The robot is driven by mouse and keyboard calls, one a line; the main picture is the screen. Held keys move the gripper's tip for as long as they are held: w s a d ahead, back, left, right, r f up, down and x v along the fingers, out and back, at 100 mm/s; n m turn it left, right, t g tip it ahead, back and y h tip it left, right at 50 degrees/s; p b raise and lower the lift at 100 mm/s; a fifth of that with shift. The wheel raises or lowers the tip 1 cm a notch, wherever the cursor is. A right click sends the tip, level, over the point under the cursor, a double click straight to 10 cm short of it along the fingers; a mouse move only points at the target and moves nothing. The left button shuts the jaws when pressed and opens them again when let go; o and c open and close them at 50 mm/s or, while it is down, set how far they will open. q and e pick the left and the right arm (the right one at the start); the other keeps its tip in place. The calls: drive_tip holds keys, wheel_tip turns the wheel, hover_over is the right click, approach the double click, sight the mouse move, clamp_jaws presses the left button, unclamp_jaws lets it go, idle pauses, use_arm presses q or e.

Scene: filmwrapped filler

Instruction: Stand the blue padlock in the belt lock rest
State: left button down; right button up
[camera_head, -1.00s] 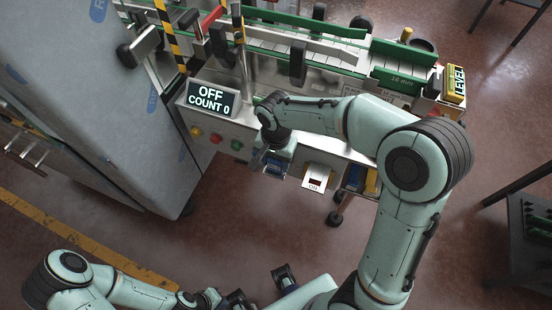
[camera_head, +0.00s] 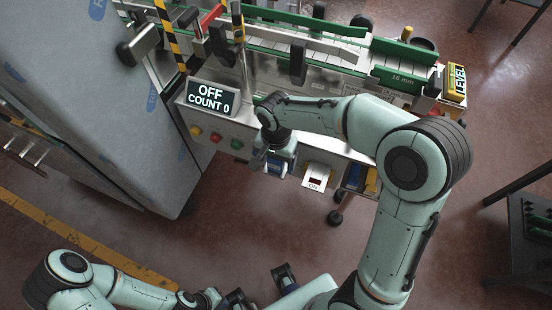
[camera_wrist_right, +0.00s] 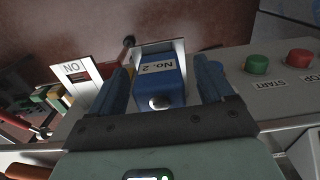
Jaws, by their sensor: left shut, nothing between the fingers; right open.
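The blue padlock (camera_wrist_right: 160,90), labelled "No. 2", stands between the spread fingers of my right gripper (camera_wrist_right: 168,85) in the right wrist view. A pale metal holder (camera_wrist_right: 180,48), which looks like the belt lock rest, shows behind and around it; how deep the padlock sits is hidden. In the head view my right gripper (camera_head: 270,160) is at the belt's front panel, with a bit of blue (camera_head: 274,169) below it. My left gripper (camera_head: 285,274) is shut and empty near the bottom edge, far from the padlock.
The display (camera_head: 212,98) reads OFF, COUNT 0. Red and green buttons (camera_head: 237,144) are left of my right gripper. A white ON switch plate (camera_head: 317,178) is close on its right. The conveyor (camera_head: 330,50) runs behind; a grey cabinet (camera_head: 90,90) stands left.

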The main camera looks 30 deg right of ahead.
wheel_tip(320, 180, up, 13)
drive_tip(key=p, duration=0.1)
drive_tip(key=shift+r+p, duration=0.2)
drive_tip(key=shift+p, duration=0.2)
